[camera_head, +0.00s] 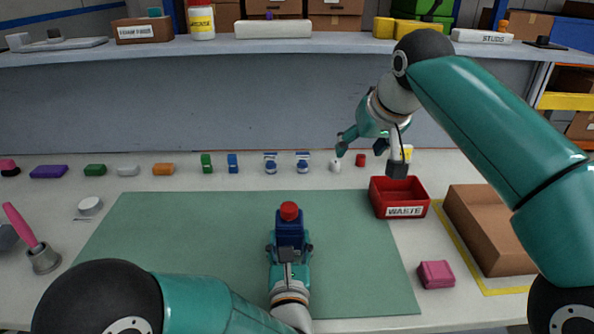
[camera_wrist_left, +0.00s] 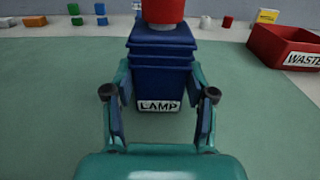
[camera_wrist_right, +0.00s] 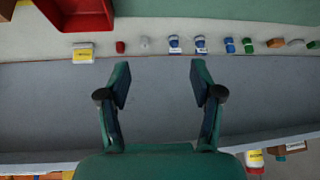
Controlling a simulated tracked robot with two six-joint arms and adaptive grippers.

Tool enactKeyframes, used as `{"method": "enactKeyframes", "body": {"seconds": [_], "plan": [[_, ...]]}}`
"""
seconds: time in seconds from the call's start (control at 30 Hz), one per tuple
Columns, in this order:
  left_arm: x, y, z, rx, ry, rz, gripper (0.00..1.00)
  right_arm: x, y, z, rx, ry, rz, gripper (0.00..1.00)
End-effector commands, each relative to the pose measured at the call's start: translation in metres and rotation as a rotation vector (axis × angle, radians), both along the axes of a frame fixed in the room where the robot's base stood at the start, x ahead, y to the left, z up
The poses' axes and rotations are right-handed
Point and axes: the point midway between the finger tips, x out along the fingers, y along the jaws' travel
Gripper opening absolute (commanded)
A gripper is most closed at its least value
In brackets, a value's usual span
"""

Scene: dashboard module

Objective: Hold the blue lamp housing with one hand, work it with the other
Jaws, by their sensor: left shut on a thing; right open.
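The blue lamp housing (camera_head: 290,231) stands on the green mat (camera_head: 170,235) with a red cap (camera_head: 289,211) on top. Its LAMP label shows in the left wrist view (camera_wrist_left: 160,106). My left gripper (camera_head: 290,250) is shut on the housing, one finger on each side. My right gripper (camera_head: 363,146) is open and empty. It is above the back of the table, behind the red waste bin. In the right wrist view the space between its fingers (camera_wrist_right: 160,88) is free.
The red waste bin (camera_head: 399,198) stands at the mat's back right corner. A brown box (camera_head: 491,230) and a pink block (camera_head: 436,274) are at the right. Several small coloured parts line the back, including a red piece (camera_head: 360,160).

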Motion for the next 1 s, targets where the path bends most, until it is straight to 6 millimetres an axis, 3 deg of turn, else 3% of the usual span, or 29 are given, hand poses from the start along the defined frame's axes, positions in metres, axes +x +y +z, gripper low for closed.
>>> {"method": "enactKeyframes", "body": {"seconds": [0.03, 0.1, 0.3, 0.57, 1.0], "plan": [[0.0, 0.0, -0.001, 0.0, 0.001, 0.0, 0.0, -0.012, 0.029, 0.0, -0.011, 0.034, 0.035, 0.65], [0.0, 0.0, -0.001, 0.0, 0.001, 0.0, 0.0, -0.028, 0.058, -0.001, -0.029, 0.079, 0.065, 0.65], [0.0, 0.0, -0.001, 0.0, 0.001, 0.001, 0.0, -0.065, 0.107, -0.002, -0.077, 0.163, 0.116, 0.65], [0.0, 0.0, 0.0, 0.0, 0.001, 0.0, 0.0, -0.074, 0.121, -0.013, -0.096, 0.192, 0.128, 0.65], [0.0, 0.0, 0.0, 0.0, 0.001, 0.0, 0.0, -0.047, 0.127, -0.08, -0.094, 0.191, 0.128, 0.65]]}}
